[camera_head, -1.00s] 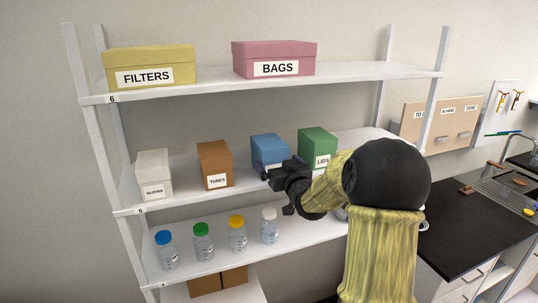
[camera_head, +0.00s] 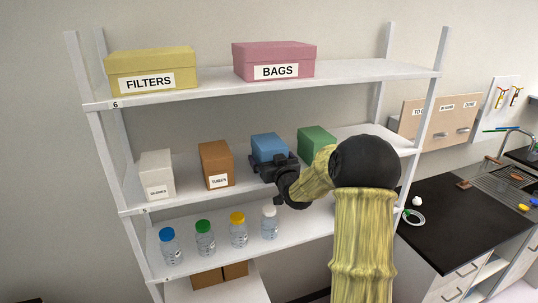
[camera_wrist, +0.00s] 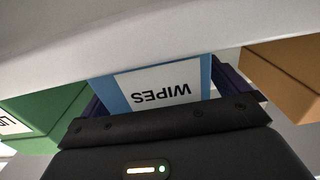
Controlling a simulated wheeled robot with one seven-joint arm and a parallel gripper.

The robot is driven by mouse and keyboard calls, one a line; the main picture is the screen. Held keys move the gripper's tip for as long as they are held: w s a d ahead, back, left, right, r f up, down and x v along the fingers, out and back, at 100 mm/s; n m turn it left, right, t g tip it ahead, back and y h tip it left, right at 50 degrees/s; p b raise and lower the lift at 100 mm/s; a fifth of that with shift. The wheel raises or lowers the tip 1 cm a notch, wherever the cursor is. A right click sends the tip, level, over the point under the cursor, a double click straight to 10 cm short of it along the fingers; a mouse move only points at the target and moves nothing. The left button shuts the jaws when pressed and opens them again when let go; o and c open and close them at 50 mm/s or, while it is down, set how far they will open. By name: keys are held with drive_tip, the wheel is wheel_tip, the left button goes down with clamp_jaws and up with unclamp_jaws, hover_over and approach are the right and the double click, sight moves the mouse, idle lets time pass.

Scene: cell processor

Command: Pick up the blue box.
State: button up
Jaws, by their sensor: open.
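The blue box (camera_head: 268,146) stands on the middle shelf between the brown box and the green box. Its lower front is hidden behind my gripper (camera_head: 272,165) in the head view. In the wrist view the blue box (camera_wrist: 158,84) shows its white WIPES label upside down. My gripper is open in front of the box. One dark finger is on each side of the box in the wrist view. I cannot tell whether either finger touches it.
The brown TUBES box (camera_head: 216,164) is to the left and the green box (camera_head: 316,142) close to the right. A white GLOVES box (camera_head: 157,174) is farther left. The upper shelf (camera_head: 210,86) overhangs them. Several bottles stand on the shelf below.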

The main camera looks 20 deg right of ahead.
sight(271, 143)
drive_tip(key=c, duration=1.1)
wheel_tip(271, 143, up, 10)
drive_tip(key=b, duration=0.3)
drive_tip(key=shift+b, duration=0.35)
